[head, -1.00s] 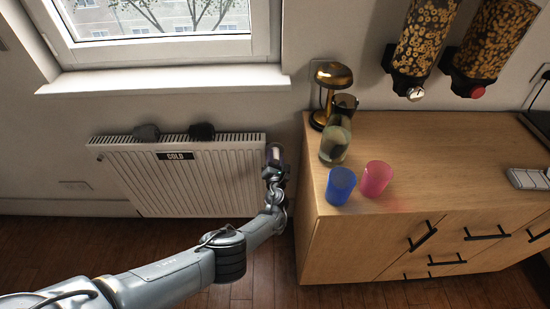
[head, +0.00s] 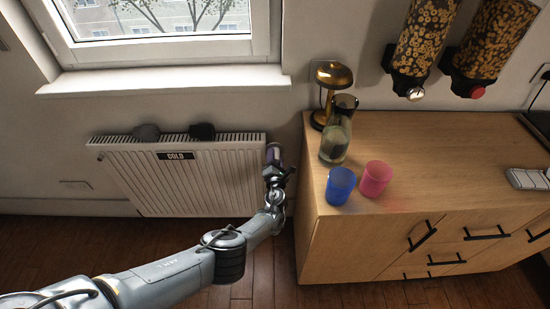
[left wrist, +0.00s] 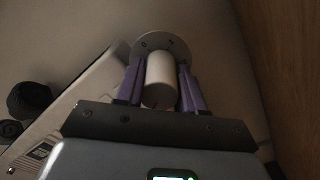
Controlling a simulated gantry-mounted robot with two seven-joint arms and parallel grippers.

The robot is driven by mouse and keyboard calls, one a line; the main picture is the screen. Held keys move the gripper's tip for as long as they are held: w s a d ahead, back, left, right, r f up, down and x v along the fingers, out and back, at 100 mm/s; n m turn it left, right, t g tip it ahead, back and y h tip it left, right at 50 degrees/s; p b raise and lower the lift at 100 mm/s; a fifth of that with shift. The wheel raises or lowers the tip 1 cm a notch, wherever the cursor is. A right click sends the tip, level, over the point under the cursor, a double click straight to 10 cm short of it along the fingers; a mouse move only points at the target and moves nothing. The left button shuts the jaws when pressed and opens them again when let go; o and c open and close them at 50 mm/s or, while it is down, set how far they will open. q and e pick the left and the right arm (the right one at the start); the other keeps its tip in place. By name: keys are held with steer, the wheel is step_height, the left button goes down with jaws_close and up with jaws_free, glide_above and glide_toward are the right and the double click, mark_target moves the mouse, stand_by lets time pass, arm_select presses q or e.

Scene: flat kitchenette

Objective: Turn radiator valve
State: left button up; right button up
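The white radiator (head: 190,185) hangs on the wall under the window, with a dark sign reading "COLD" (head: 176,156) on its front. The radiator valve (left wrist: 161,82) is a white cylinder in front of a round grey disc in the left wrist view. My left gripper (head: 273,158) is at the radiator's right end. Its purple fingers (left wrist: 160,85) lie close along both sides of the valve and appear shut on it. In the head view the gripper mostly hides the valve. My right gripper is not in view.
A wooden cabinet (head: 310,235) stands close to the right of my left gripper. It bears a blue cup (head: 340,186), a pink cup (head: 375,179), a glass carafe (head: 335,140) and a gold lamp (head: 333,75). Two dark objects (head: 202,131) sit on the radiator top.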

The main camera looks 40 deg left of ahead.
arm_select(q)
steer(key=o, duration=0.5)
steer(key=shift+f, duration=0.15)
steer(key=shift+c, duration=0.2)
steer(key=shift+s+d+r+p, duration=0.25)
steer(key=shift+s+d+p, duration=0.2)
steer(key=shift+p, duration=0.25)
steer(key=p+v, duration=0.5)
steer(key=v, duration=0.4)
steer(key=shift+s+f+p, duration=0.25)
steer(key=shift+s+p, duration=0.05)
steer(key=shift+d, duration=0.15)
